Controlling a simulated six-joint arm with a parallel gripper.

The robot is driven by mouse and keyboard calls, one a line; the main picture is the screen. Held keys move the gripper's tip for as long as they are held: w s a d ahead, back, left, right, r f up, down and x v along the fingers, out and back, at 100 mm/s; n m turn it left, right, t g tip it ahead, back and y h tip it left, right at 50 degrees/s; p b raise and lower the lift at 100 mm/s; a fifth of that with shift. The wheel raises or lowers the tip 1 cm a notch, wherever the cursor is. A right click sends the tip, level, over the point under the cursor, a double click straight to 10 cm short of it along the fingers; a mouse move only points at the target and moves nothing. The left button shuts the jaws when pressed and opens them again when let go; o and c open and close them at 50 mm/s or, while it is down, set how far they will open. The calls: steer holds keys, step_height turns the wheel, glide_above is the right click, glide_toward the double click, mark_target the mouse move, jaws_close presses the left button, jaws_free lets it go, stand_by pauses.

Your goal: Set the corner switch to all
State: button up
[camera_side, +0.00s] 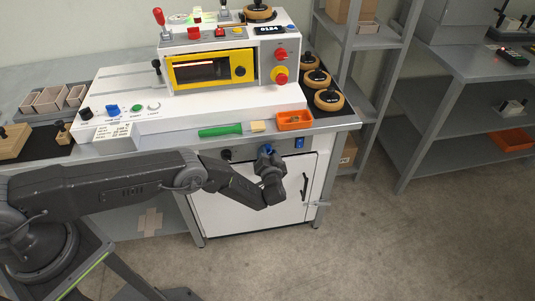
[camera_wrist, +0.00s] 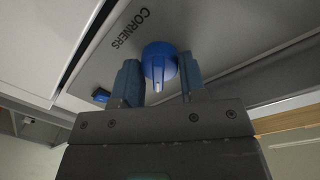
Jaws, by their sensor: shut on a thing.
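The corner switch is a round blue knob (camera_wrist: 158,62) on a grey panel, beside the printed word CORNERS (camera_wrist: 131,28). A small pale mark on the knob points toward the bottom of the wrist view. My gripper (camera_wrist: 160,78) has one finger on each side of the knob and is shut on it. In the side view, my gripper (camera_side: 269,158) reaches the front panel under the bench top and mostly hides the knob. No position labels such as "all" are readable; the gripper body covers the area below the knob.
A blue rocker (camera_side: 299,143) sits right of my gripper on the same panel, and a dark knob (camera_side: 225,154) sits left. A white cabinet door (camera_side: 240,200) is below. Above, a green-handled tool (camera_side: 220,130) and an orange tray (camera_side: 294,120) lie near the bench edge.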

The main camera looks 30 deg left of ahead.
steer(key=o, duration=0.9)
steer(key=v, duration=1.3)
steer(key=shift+s+d, duration=0.25)
steer(key=shift+d, duration=0.05)
